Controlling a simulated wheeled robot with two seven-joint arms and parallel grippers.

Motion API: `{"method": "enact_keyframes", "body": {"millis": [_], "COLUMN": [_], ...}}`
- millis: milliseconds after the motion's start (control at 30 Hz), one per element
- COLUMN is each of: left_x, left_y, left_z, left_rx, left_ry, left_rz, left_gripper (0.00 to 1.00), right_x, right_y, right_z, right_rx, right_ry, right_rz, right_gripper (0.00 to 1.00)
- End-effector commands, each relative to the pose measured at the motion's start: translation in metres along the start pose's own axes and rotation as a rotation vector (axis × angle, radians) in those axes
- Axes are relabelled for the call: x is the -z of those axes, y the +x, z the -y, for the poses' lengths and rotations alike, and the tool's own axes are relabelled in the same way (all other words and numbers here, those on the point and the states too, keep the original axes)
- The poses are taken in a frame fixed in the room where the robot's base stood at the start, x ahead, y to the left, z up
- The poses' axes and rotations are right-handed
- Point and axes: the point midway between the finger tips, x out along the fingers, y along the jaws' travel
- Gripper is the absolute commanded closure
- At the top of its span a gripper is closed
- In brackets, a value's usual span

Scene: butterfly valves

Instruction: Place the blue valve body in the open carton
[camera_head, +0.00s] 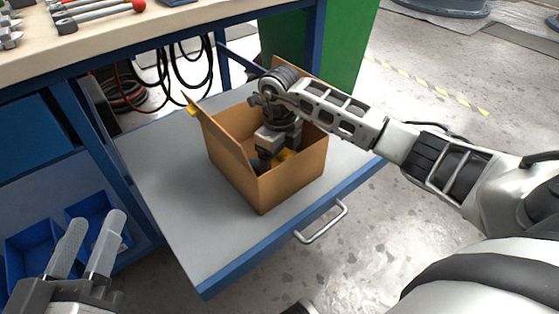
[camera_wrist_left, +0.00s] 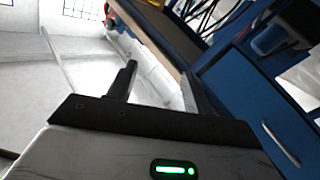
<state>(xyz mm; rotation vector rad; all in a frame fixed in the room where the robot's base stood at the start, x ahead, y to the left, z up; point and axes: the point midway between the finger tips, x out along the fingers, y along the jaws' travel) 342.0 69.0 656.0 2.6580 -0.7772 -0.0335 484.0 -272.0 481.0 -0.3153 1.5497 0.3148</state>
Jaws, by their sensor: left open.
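The open carton (camera_head: 285,187) is brown cardboard and stands on a grey pull-out shelf, its flaps spread. My right gripper (camera_head: 275,155) reaches down inside the carton. Its fingers are partly hidden by the carton wall, and I cannot tell whether they are open or shut. I cannot make out the blue valve body clearly in either view. My left gripper (camera_head: 97,221) is open and empty at the lower left, away from the carton. Its two fingers also show in the left wrist view (camera_wrist_left: 162,82).
The grey shelf (camera_head: 190,220) has a blue edge and a metal handle (camera_head: 321,222). Free room lies left and front of the carton. Blue bins (camera_head: 32,243) stand at the left, under a workbench (camera_head: 100,45) with tools. A green panel (camera_head: 345,45) stands behind.

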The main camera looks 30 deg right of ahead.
Motion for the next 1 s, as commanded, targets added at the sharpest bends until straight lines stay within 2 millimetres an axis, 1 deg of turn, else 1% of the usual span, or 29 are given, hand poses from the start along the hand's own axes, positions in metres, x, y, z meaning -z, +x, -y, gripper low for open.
{"method": "enact_keyframes", "body": {"millis": [200, 333, 367, 400, 433, 633, 733, 767, 867, 900, 1000], "left_x": [0.001, 0.001, 0.002, 0.003, 0.003, 0.003, 0.004, 0.005, -0.013, -0.018, -0.022], "left_y": [0.0, 0.001, 0.001, 0.001, 0.001, 0.001, 0.001, 0.001, -0.007, -0.01, -0.013], "left_z": [0.0, 0.0, 0.0, 0.0, 0.0, 0.0, -0.002, -0.002, -0.002, -0.004, -0.004], "left_rx": [0.0, -0.001, -0.003, -0.003, -0.003, -0.003, -0.005, -0.006, 0.027, 0.035, 0.053], "left_ry": [0.002, 0.013, 0.017, 0.017, 0.017, 0.016, 0.008, 0.001, -0.095, -0.136, -0.138], "left_rz": [0.0, -0.01, -0.014, -0.014, -0.014, -0.013, -0.006, -0.001, 0.089, 0.123, 0.168], "left_gripper": [0.49, 0.49, 0.49, 0.49, 0.49, 0.49, 0.49, 0.49, 0.49, 0.49, 0.49], "right_x": [-0.001, -0.001, 0.0, 0.0, 0.0, 0.0, 0.0, 0.0, -0.001, 0.0, -0.001], "right_y": [-0.002, 0.001, 0.003, 0.002, 0.002, 0.002, -0.004, -0.007, -0.024, -0.032, -0.055], "right_z": [0.0, 0.001, 0.0, 0.0, 0.0, 0.0, 0.0, 0.001, 0.001, 0.001, 0.001], "right_rx": [0.001, 0.001, 0.001, 0.001, 0.001, 0.001, 0.001, 0.001, 0.003, 0.003, 0.003], "right_ry": [0.0, 0.001, 0.0, 0.001, 0.001, 0.001, 0.0, 0.0, 0.001, 0.001, -0.001], "right_rz": [0.005, 0.004, 0.0, 0.0, 0.0, 0.0, 0.002, 0.002, 0.003, 0.003, 0.004], "right_gripper": [0.63, 0.63, 0.19, 0.07, 0.0, 0.0, 0.0, 0.0, 0.0, 0.0, 0.0]}}
